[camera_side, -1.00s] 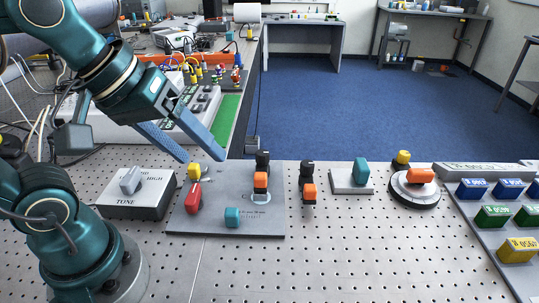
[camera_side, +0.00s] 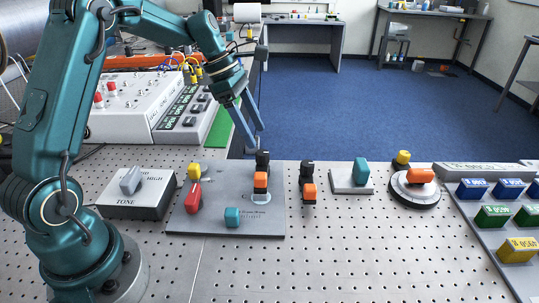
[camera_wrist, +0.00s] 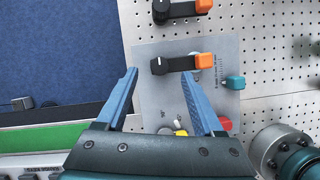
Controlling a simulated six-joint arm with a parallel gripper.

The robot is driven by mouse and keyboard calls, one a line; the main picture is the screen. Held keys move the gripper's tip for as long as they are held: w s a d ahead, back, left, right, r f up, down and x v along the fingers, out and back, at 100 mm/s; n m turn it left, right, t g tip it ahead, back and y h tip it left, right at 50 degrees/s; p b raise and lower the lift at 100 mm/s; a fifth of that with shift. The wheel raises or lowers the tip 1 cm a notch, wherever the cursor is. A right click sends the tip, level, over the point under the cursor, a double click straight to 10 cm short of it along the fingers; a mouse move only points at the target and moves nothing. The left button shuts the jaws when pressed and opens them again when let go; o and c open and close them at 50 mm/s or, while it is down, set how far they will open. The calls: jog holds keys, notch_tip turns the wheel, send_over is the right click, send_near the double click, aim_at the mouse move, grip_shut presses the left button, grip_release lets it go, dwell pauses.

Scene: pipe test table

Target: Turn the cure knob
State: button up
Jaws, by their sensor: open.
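My gripper (camera_side: 257,138) is open and empty, fingers pointing down, above the back edge of the grey panel (camera_side: 180,226). No label reading "cure" is legible, so I cannot tell which knob it is. The grey panel carries a black-and-orange lever knob (camera_side: 261,181), a red knob (camera_side: 193,198), a teal knob (camera_side: 232,215) and a yellow knob (camera_side: 194,172). In the wrist view, the black end of this lever knob (camera_wrist: 160,66) appears between my open fingertips (camera_wrist: 159,73); contact is not visible.
A TONE box (camera_side: 140,207) with a grey knob stands left. Right of the panel are another black-and-orange lever (camera_side: 308,190), a teal knob on a plate (camera_side: 361,172), an orange knob on a round base (camera_side: 420,175) and a panel of coloured blocks (camera_side: 490,238). The front table is clear.

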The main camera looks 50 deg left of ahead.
aim_at(261, 152)
jog(key=shift+s+a+f, duration=0.1)
jog(key=shift+a+f, duration=0.05)
jog(key=shift+f, duration=0.4)
jog(key=shift+x, duration=2.3)
grip_shut()
